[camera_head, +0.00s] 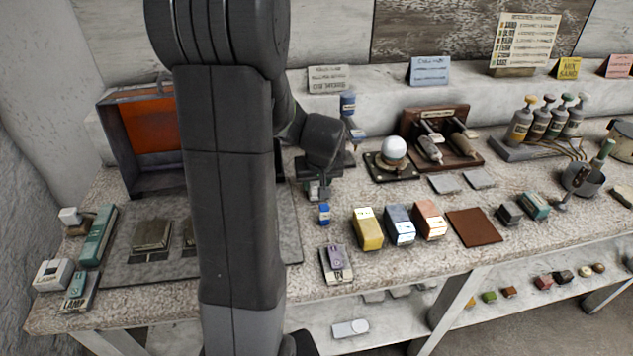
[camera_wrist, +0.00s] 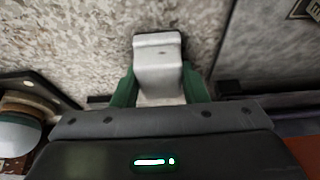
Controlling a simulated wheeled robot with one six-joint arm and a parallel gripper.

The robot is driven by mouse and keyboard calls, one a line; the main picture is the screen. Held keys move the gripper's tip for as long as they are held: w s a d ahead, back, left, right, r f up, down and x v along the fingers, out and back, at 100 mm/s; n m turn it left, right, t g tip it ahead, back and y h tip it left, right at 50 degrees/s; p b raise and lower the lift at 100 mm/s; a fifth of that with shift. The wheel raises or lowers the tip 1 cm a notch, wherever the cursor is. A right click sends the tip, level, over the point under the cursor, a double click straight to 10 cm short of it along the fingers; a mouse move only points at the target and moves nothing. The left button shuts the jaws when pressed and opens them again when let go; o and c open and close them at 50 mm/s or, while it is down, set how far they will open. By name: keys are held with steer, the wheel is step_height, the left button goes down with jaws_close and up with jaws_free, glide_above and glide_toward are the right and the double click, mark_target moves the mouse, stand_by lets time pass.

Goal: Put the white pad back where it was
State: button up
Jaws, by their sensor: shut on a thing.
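My gripper (camera_wrist: 160,84) has its green fingers shut on a pale whitish block, the white pad (camera_wrist: 158,58), with a dark rim at its far end. In the head view my gripper (camera_head: 319,190) points down over the bench between the dark grey mat and the stand with the white sphere. A small blue piece with a light patch (camera_head: 324,214) shows just below the fingers; I cannot tell whether it is part of the held pad. Whether the pad touches the bench is unclear.
Yellow (camera_head: 367,229), blue (camera_head: 399,225) and red (camera_head: 430,220) blocks stand to the right. A purple-grey piece on a pale base (camera_head: 336,264) lies nearer the front edge. The sphere (camera_head: 394,148) sits on a dark stand behind right. The grey mat (camera_head: 287,235) lies left.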

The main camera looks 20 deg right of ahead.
steer(key=shift+f, duration=0.15)
steer(key=o, duration=1.1)
steer(key=shift+c, duration=0.2)
steer(key=shift+s+r, duration=0.1)
steer(key=shift+r, duration=0.4)
steer(key=v, duration=1.1)
steer(key=shift+r, duration=0.2)
steer(key=shift+s, duration=0.1)
